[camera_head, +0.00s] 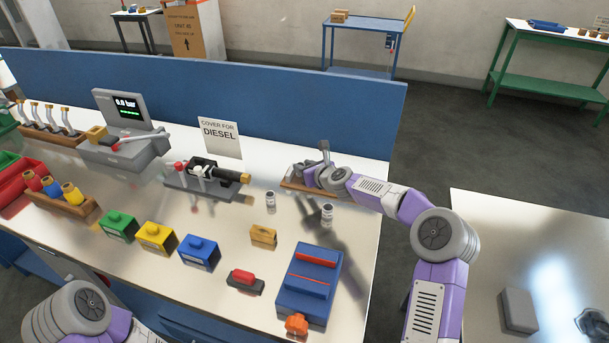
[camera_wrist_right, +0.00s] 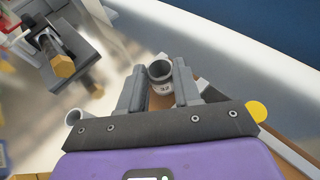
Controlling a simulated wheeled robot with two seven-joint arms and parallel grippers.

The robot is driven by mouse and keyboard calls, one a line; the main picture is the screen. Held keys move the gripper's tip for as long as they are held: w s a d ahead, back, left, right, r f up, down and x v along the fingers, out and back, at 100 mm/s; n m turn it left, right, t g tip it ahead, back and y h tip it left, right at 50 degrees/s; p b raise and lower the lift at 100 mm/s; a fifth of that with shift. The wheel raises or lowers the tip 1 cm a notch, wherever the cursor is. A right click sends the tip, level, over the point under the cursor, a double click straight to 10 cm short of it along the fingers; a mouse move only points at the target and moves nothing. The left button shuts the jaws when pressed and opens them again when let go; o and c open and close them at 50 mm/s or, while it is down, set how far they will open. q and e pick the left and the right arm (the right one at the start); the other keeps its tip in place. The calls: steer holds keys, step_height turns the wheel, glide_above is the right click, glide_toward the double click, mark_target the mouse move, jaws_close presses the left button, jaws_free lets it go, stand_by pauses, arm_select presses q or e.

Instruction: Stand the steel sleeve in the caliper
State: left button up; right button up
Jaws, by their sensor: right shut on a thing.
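My right gripper (camera_wrist_right: 159,88) is shut on a small grey steel sleeve (camera_wrist_right: 161,74), an open-topped tube with a printed label. In the head view the gripper (camera_head: 322,157) is at the wooden board (camera_head: 291,188) near the bench's right end, and the held sleeve cannot be made out. Whether the sleeve touches the board is unclear. Two other small sleeves stand on the bench, one nearer the middle (camera_head: 270,199) and one to the right (camera_head: 327,214). A grey fixture (camera_head: 180,184) with a dark bar and gold knob stands to the left; I cannot tell whether it is the caliper. My left gripper is out of view.
A "COVER FOR DIESEL" card (camera_head: 219,138) stands behind the fixture. Green (camera_head: 118,227), yellow (camera_head: 155,237) and blue (camera_head: 198,252) blocks line the front. A blue box (camera_head: 308,282) stands front right. A blue partition (camera_head: 270,100) closes the back.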

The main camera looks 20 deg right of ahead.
step_height(320, 180, down, 2)
steer(key=shift+f, duration=0.1)
steer(key=o, duration=0.8)
steer(key=shift+b, duration=0.3)
steer(key=shift+c, duration=0.2)
steer(key=shift+r, duration=0.2)
steer(key=v, duration=1.2)
